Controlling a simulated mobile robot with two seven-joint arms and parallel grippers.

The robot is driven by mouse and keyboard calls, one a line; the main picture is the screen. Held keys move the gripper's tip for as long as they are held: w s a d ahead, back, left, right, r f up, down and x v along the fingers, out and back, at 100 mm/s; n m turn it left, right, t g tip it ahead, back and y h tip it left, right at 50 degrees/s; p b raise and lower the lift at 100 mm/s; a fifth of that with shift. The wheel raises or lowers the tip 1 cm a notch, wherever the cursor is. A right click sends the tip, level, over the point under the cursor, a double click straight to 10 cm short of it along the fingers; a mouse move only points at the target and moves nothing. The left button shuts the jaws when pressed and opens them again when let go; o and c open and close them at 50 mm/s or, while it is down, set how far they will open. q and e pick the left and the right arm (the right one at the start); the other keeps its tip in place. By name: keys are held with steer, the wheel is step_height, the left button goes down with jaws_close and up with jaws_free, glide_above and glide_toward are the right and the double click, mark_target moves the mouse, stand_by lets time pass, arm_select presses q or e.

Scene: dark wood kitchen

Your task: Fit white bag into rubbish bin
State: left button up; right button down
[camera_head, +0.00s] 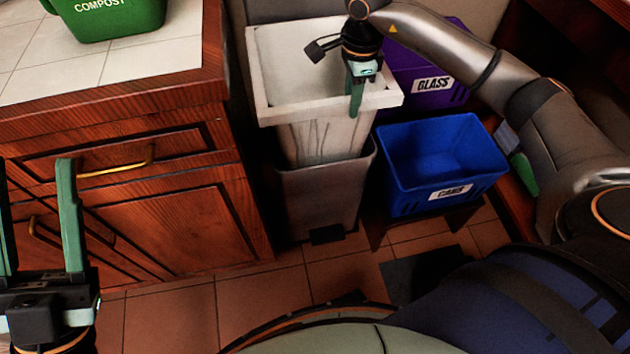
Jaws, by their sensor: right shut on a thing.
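The white bag (310,140) has a wide, open square rim and a narrower, creased lower body. It stands upright over the grey rubbish bin (318,195), with its lower end down inside the bin's mouth and its upper part well above the bin's rim. How deep the bag reaches inside is hidden by the bin wall. My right gripper (355,100) is shut on the bag's front rim, right of its middle. My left gripper (36,215) is low at the left, in front of the drawers, with its fingers apart and nothing between them.
A blue cans crate (420,185) sits on a low stand right of the bin, and a purple glass crate (430,95) is behind it. A wooden cabinet (170,215) with brass handles bounds the left. A green compost container (110,25) is on the tiled counter (165,75).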

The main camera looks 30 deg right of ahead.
steer(key=b, duration=0.5)
glide_above(344, 162)
step_height(344, 162, down, 15)
steer(key=shift+f, duration=0.15)
step_height(344, 162, down, 5)
steer(key=shift+f+b, duration=0.1)
steer(key=shift+b, duration=0.6)
arm_select(q)
step_height(344, 162, down, 8)
steer(key=n, duration=0.1)
steer(key=shift+w+d+n+y, duration=0.3)
steer(key=shift+w+y, duration=0.1)
steer(key=shift+f, duration=0.1)
arm_select(e)
steer(key=shift+f, duration=0.2)
steer(key=c, duration=0.6)
jaws_free()
arm_select(q)
steer(key=shift+f, duration=0.2)
steer(key=shift+r, duration=0.1)
arm_select(e)
steer(key=shift+r, duration=0.1)
